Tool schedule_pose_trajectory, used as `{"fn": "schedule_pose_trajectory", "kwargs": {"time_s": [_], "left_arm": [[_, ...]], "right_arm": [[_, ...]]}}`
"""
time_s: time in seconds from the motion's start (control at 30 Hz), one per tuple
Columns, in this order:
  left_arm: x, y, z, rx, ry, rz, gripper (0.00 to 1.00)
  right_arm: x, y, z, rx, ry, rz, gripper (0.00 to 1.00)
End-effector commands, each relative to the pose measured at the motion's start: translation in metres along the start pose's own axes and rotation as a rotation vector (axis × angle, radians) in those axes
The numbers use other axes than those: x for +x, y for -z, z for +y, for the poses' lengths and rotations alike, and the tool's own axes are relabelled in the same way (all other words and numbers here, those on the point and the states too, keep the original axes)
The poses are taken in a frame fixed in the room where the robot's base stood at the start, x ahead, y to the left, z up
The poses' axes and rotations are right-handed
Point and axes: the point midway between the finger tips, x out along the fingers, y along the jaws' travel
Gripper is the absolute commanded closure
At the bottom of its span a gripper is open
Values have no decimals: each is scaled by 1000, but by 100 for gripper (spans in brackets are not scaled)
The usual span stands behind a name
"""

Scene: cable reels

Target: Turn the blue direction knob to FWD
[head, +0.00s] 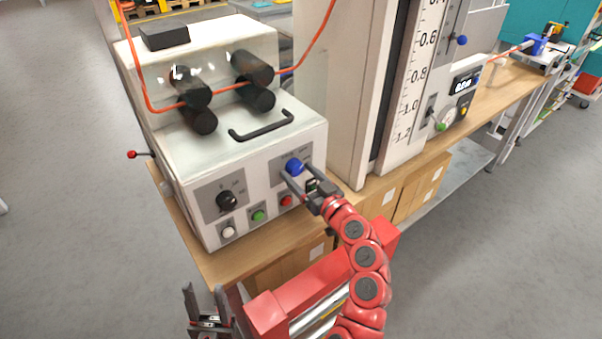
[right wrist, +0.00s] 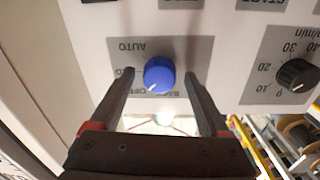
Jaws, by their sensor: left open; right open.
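The blue direction knob (head: 294,167) is on the front of the white machine, at the right of its panel. In the right wrist view the knob (right wrist: 160,75) shows upside down on a grey plate, with a white pointer mark toward the lower left. The plate's lettering is partly hidden and I cannot read FWD. My right gripper (right wrist: 160,84) is open, with one finger on each side of the knob and visible gaps between; it also reaches the knob in the head view (head: 296,178).
A black speed knob (head: 227,200) is left of the blue knob. White (head: 228,231), green (head: 258,215) and red (head: 286,200) buttons sit below. A black handle (head: 262,126) and rollers with an orange cable (head: 160,110) are above. A scale column (head: 405,90) stands at right.

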Motion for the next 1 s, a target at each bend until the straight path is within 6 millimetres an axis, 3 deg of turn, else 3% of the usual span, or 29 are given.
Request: {"fn": "schedule_pose_trajectory", "kwargs": {"time_s": [0.13,0.57,1.0], "left_arm": [[0,0,0,0,0,0,50],[0,0,0,0,0,0,50],[-4,-1,0,0,0,0,50]], "right_arm": [[0,0,0,0,0,0,24],[0,0,0,0,0,1,100],[0,0,0,93,-1,-2,100]]}}
